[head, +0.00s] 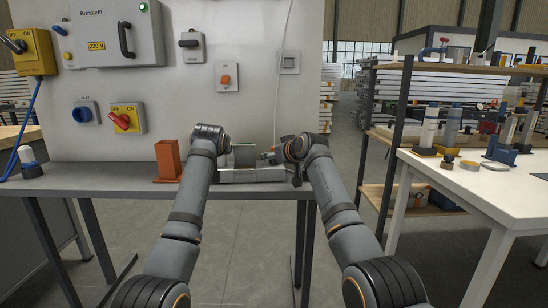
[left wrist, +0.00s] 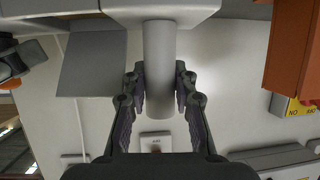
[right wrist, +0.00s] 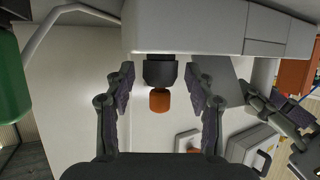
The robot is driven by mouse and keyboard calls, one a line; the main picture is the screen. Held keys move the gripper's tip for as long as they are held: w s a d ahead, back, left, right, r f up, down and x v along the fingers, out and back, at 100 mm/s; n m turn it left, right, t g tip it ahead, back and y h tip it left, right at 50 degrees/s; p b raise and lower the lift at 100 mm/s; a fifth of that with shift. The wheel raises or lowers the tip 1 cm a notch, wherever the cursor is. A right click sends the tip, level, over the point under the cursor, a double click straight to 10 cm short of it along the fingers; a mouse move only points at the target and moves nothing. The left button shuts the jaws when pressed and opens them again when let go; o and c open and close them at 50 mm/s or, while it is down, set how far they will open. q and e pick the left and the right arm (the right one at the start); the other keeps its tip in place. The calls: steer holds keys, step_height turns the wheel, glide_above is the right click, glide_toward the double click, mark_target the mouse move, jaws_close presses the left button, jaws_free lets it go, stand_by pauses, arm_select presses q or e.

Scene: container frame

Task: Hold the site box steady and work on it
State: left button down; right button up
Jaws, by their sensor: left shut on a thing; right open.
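The site box (head: 252,175) is a low light-grey box on the grey bench, between my two arms, with a flat grey plate (head: 244,155) standing up from it. In the left wrist view, my left gripper (left wrist: 159,75) is shut on a grey cylindrical post (left wrist: 158,45) joined to the box (left wrist: 160,8). In the right wrist view, my right gripper (right wrist: 159,75) is open. Its fingers stand either side of a dark collar with an orange knob (right wrist: 159,100) beside the box (right wrist: 195,25); gaps show on both sides. My arms partly hide the box in the head view.
An orange open-topped holder (head: 167,160) stands on the bench left of my left arm. A pale panel (head: 200,110) with switches and a control box (head: 118,35) rises behind. A white table (head: 470,180) with several tools stands at right.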

steer(key=shift+w, duration=0.1)
jaws_close()
stand_by(0.4)
steer(key=shift+a+f+m+h, duration=0.1)
steer(key=shift+m+h, duration=0.2)
steer(key=shift+h, duration=0.1)
steer(key=m+t+h, duration=0.1)
steer(key=m+h, duration=0.1)
steer(key=h, duration=0.1)
steer(key=shift+m, duration=0.3)
steer(key=shift+m+h, duration=1.3)
steer(key=shift+h, duration=0.2)
